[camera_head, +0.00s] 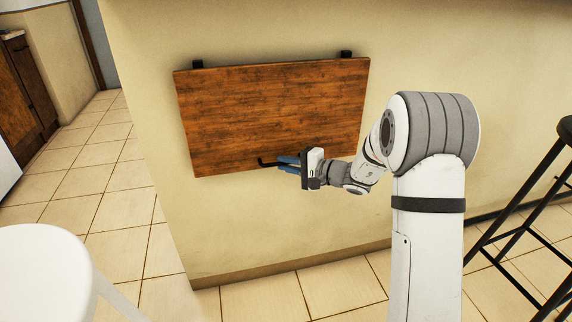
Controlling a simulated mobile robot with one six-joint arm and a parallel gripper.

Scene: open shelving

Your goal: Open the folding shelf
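The folding shelf (270,105) is a dark reddish-brown wooden panel in the middle of the head view. It hangs almost flat against the beige wall, with two black brackets (346,54) at its top edge. A black handle (265,163) shows at its lower edge. My gripper (284,162) is at that lower edge, its blue fingers pointing left at the handle. The fingers overlap the right part of the handle in the picture. I cannot tell whether they touch it or have closed on it.
A white round seat or tabletop (45,275) stands at the lower left. A black-framed stool (530,205) stands at the right. A wooden cabinet (25,95) is at the far left. The tiled floor (120,225) left of the wall is clear.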

